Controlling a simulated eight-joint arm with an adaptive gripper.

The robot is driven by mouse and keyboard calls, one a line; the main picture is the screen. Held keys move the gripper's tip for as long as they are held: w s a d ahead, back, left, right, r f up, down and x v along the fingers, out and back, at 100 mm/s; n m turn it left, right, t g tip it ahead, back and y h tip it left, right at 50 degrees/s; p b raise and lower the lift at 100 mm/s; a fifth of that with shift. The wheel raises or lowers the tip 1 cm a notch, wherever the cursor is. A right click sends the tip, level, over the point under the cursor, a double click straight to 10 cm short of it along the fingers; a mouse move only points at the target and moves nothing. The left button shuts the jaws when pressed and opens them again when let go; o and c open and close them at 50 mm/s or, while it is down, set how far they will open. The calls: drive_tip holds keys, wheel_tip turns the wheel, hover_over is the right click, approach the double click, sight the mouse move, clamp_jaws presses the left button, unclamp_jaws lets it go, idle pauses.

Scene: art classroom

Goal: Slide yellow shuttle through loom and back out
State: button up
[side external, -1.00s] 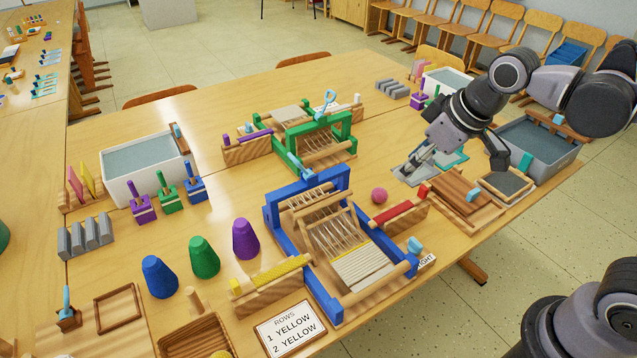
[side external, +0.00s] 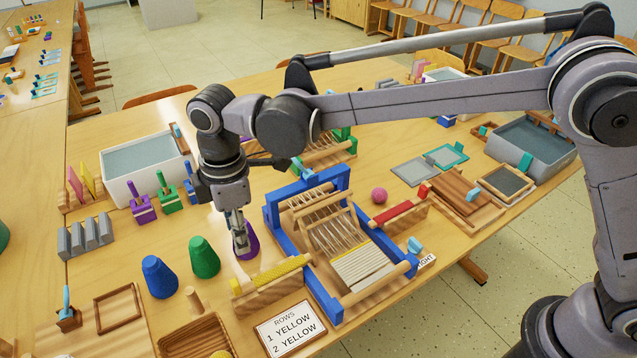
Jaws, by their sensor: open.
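The yellow shuttle (side external: 272,273) lies lengthwise on a wooden holder (side external: 278,294) at the left side of the loom. The loom (side external: 274,220) has a blue frame, wooden bars, strung threads and a pale woven part near its front. My gripper (side external: 241,247) points down with its jaws open, just left of the loom and up-left of the yellow shuttle. It appears apart from the shuttle and holds nothing that I can see. It covers most of the purple cone (side external: 250,251); whether it touches the cone I cannot tell.
A red shuttle (side external: 401,212) rests on a holder at the loom's right. A green cone (side external: 204,257) and a blue cone (side external: 158,277) stand left of my gripper. A sign (side external: 289,328) reads "ROWS 1 YELLOW 2 YELLOW". My arm hides much of the green loom behind.

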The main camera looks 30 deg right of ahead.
sight(235, 282)
drive_tip(key=shift+n, duration=0.6)
drive_tip(key=a+f, duration=0.1)
drive_tip(key=f, duration=0.3)
drive_tip(key=a+f, duration=0.1)
drive_tip(key=f, duration=0.3)
drive_tip(key=s+a+f, duration=0.1)
drive_tip(key=f, duration=0.4)
drive_tip(key=shift+a, duration=0.15)
clamp_jaws()
